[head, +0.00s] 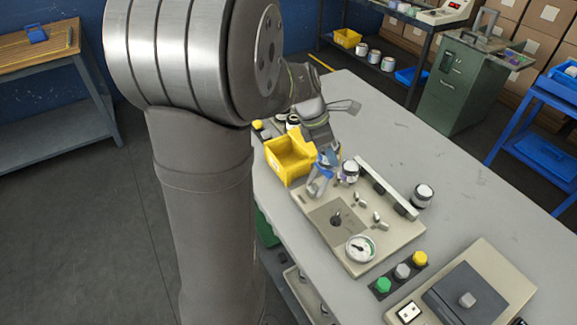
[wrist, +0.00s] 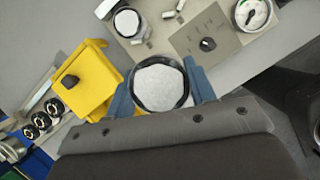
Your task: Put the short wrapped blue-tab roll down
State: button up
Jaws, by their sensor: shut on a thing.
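My gripper (head: 318,186) has blue fingers and hangs low over the left part of the beige control panel (head: 386,242), beside the yellow bin. In the wrist view my gripper (wrist: 163,88) is shut on a short roll (wrist: 160,86) with a round white top and dark rim. The roll sits between the two fingers.
The yellow bin (head: 289,168) stands left of my gripper. The panel carries a black knob (head: 336,218), small levers and a gauge (head: 360,248). A third white-topped roll (head: 422,196) stands at its right edge. The grey table (head: 455,180) is clear behind and right of it.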

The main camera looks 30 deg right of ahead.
jog(key=w+a+f+m, duration=0.2)
jog(key=w+a, duration=0.5)
jog(key=w, duration=0.1)
jog(key=w+a+f+m+g+y, duration=0.1)
jog(key=w+a+f+m+y, duration=0.1)
jog(key=w+a+f+m, duration=0.7)
jog(key=w+a+f+m+g+y, duration=0.2)
jog(key=a+f, duration=0.8)
jog(key=a, duration=0.7)
jog(key=d+r+n+t+h, duration=0.2)
jog(key=d+r+n, duration=0.6)
jog(key=d, duration=0.4)
jog(key=d+r+n+t+h, duration=0.25)
jog(key=d+r+n, duration=0.45)
jog(key=d+n, duration=0.45)
jog(key=n+t, duration=0.3)
jog(key=n, duration=0.2)
send_over(291, 162)
jog(key=s+a, duration=0.1)
jog(key=a, duration=0.1)
jog(key=shift+m+y, duration=0.25)
jog(key=shift+y, duration=0.2)
notch_tip(291, 162, down, 6)
jog(key=shift+d, duration=0.1)
jog(key=shift+d+f, duration=0.15)
jog(key=shift+f, duration=1.85)
